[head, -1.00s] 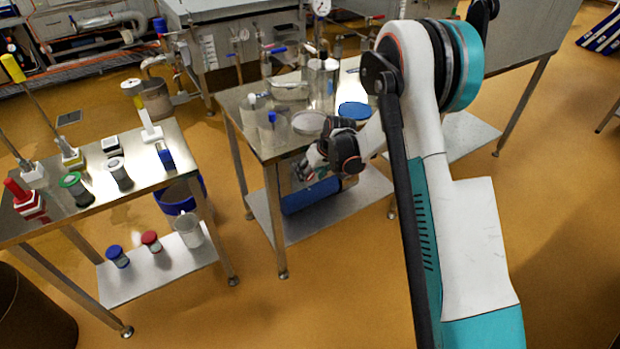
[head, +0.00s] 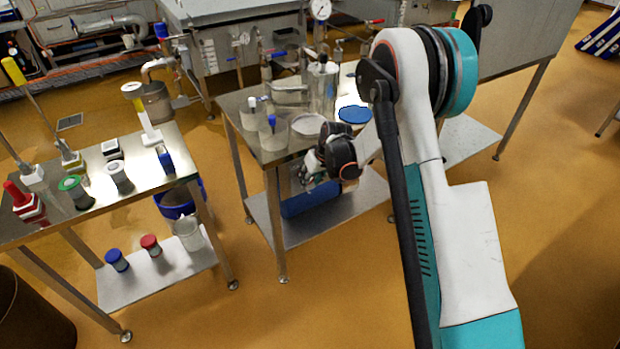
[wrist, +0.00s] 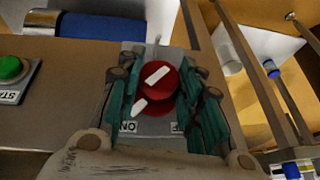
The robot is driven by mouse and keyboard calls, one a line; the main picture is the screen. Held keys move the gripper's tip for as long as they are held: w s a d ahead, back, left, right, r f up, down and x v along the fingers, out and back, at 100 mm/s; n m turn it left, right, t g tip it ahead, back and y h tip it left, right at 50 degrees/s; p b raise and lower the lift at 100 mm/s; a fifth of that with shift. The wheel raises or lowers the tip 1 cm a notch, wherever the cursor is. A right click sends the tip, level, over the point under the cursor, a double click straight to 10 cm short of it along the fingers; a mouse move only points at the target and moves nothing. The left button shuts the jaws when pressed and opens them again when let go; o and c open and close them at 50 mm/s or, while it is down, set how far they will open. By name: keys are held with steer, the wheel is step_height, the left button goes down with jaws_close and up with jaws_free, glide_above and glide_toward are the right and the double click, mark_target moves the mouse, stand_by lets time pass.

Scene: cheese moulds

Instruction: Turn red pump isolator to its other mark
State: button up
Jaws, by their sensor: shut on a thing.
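The red pump isolator (wrist: 163,82) is a round red knob with white marks, in the middle of the wrist view on a grey plate (wrist: 150,133). Its white pointer slants to the lower left, towards a label that reads ON. A second label at lower right is partly covered by a finger. My gripper (wrist: 156,88) has its teal-padded fingers on both sides of the knob and is shut on it. In the head view my gripper (head: 312,176) is low at the near edge of the middle table, and it hides the knob there.
A green START button (wrist: 12,68) is left of the knob in the wrist view. The middle steel table (head: 262,152) carries glass vessels and a blue lid (head: 354,114). A left table (head: 130,191) holds jars and tools.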

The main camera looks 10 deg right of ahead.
steer(key=h, duration=0.2)
steer(key=n+t+h, duration=0.1)
steer(key=shift+s+a+h, duration=0.1)
steer(key=shift+a+h, duration=0.25)
steer(key=shift+h, duration=0.05)
steer(key=h, duration=0.1)
steer(key=t+h, duration=0.2)
steer(key=shift+a+f+n+h, duration=0.15)
steer(key=shift+a+n+h, duration=0.1)
steer(key=shift+n+h, duration=0.15)
steer(key=h, duration=0.1)
steer(key=t+h, duration=0.1)
steer(key=n+t+h, duration=0.1)
steer(key=shift+s+a+f+h, duration=0.15)
steer(key=shift+f+h, duration=0.1)
steer(key=shift+h, duration=0.15)
steer(key=n+t+h, duration=0.1)
steer(key=t+h, duration=0.1)
steer(key=h, duration=0.1)
steer(key=shift+f, duration=0.15)
steer(key=shift+n, duration=0.3)
steer(key=o, duration=1.1)
steer(key=shift+c, duration=0.2)
